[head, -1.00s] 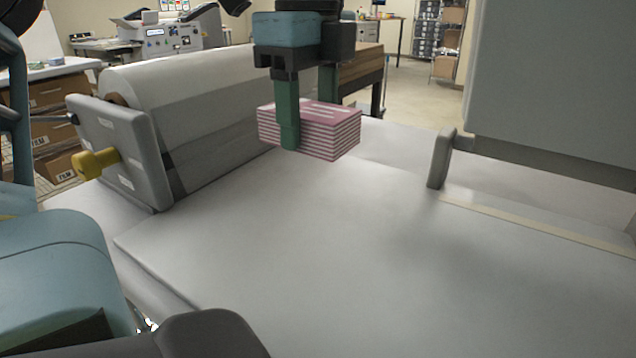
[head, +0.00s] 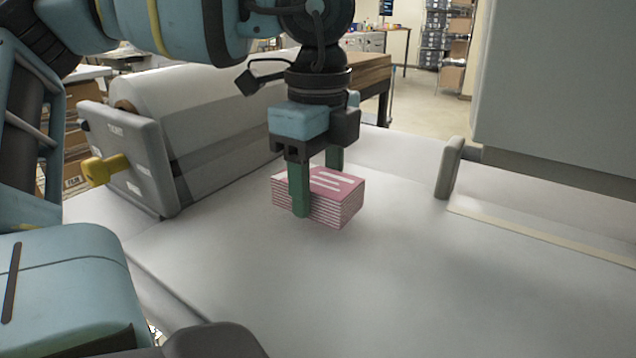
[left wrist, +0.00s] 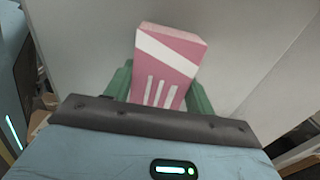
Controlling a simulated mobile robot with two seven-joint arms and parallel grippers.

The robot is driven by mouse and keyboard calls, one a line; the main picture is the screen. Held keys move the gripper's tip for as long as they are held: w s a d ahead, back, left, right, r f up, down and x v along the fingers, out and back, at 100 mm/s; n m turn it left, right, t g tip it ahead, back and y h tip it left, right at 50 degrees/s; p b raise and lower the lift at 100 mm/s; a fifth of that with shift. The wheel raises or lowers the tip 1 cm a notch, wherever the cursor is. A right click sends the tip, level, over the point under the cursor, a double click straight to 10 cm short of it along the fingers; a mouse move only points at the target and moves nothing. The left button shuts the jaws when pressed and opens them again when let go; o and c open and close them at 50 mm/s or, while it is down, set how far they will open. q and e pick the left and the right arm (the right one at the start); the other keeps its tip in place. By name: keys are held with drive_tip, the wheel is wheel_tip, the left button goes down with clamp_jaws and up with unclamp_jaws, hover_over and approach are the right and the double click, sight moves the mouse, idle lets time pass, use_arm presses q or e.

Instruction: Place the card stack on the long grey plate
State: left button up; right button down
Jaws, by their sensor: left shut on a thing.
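The card stack (head: 338,203) is a block of pink and white striped layers with a pink top and white bars. My left gripper (head: 316,192) has its green fingers shut on it from two sides and points down. The stack is level over the long grey plate (head: 400,285), low and close to its surface. I cannot tell whether it touches the plate. In the left wrist view the stack (left wrist: 168,62) sits between the green fingers. My right gripper is not in view.
A large pale roll (head: 215,95) with a grey end bracket (head: 125,150) and yellow knob (head: 105,170) stands at the left. A big grey panel (head: 560,75) hangs at the upper right, with a grey upright bracket (head: 448,168) below. The plate's front and right are clear.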

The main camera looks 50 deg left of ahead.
sight(319, 202)
use_arm(q)
drive_tip(key=shift+f, duration=1.25)
drive_tip(key=shift+f, duration=0.25)
drive_tip(key=o, duration=1.1)
drive_tip(key=shift+r, duration=0.1)
wheel_tip(319, 202, up, 12)
drive_tip(key=shift+r+p, duration=0.15)
drive_tip(key=shift+p, duration=0.15)
